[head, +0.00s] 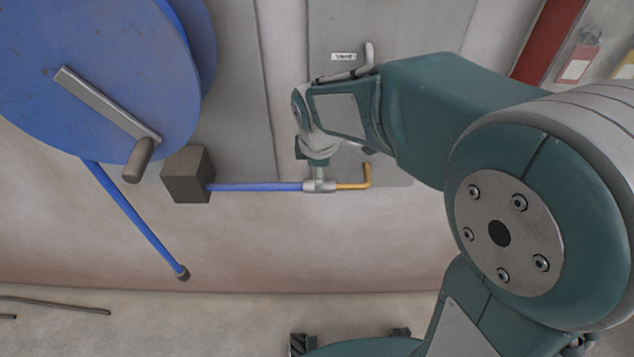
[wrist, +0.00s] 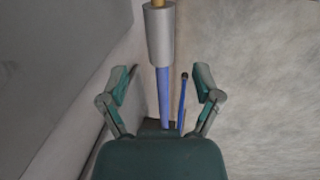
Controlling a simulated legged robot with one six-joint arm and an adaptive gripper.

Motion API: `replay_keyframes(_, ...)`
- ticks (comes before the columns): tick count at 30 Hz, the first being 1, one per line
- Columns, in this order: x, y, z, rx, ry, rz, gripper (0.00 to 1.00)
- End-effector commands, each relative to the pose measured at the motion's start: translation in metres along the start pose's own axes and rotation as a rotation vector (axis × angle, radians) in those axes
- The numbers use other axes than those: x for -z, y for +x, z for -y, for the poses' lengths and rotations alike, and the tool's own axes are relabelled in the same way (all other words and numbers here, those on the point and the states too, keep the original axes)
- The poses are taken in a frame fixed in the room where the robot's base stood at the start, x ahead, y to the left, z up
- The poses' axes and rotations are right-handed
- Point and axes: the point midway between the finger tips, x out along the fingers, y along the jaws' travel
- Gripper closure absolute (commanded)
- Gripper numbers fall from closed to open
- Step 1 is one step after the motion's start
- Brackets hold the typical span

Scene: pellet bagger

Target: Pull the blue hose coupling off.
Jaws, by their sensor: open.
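The coupling is a light grey sleeve (head: 320,187) joining a straight blue hose (head: 255,187) on its left to an orange-yellow pipe (head: 352,186) on its right. In the wrist view the grey sleeve (wrist: 160,36) stands at the top centre, with the blue hose (wrist: 164,95) running down from it. My gripper (wrist: 162,80) is open, one finger on each side of the hose line, with gaps visible on both sides. In the head view my gripper (head: 318,160) is at the sleeve; its fingertips are partly hidden, and contact cannot be told.
A dark box (head: 187,174) holds the hose's left end. A large blue reel (head: 95,75) with a crank handle (head: 138,160) is at upper left. A bent grey handle (head: 368,54) is on the panel above my gripper.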

Motion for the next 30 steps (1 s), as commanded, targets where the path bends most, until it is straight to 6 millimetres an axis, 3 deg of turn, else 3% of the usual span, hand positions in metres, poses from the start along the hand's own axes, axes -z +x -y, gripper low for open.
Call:
replay_keyframes(3,-0.001,0.024,0.001,0.005,0.001,0.002,0.18)
replay_keyframes(10,-0.001,0.058,0.0,0.002,0.001,0.001,0.18)
replay_keyframes(22,-0.001,0.068,0.0,-0.001,0.002,0.0,0.18)
replay_keyframes(23,-0.001,0.068,0.0,-0.001,0.002,0.0,0.27)
replay_keyframes(27,-0.001,0.068,0.0,-0.001,0.002,-0.001,0.89)
replay_keyframes(28,-0.001,0.068,0.0,-0.001,0.002,-0.001,1.0)
replay_keyframes(30,-0.001,0.068,0.0,-0.001,0.002,-0.001,1.0)
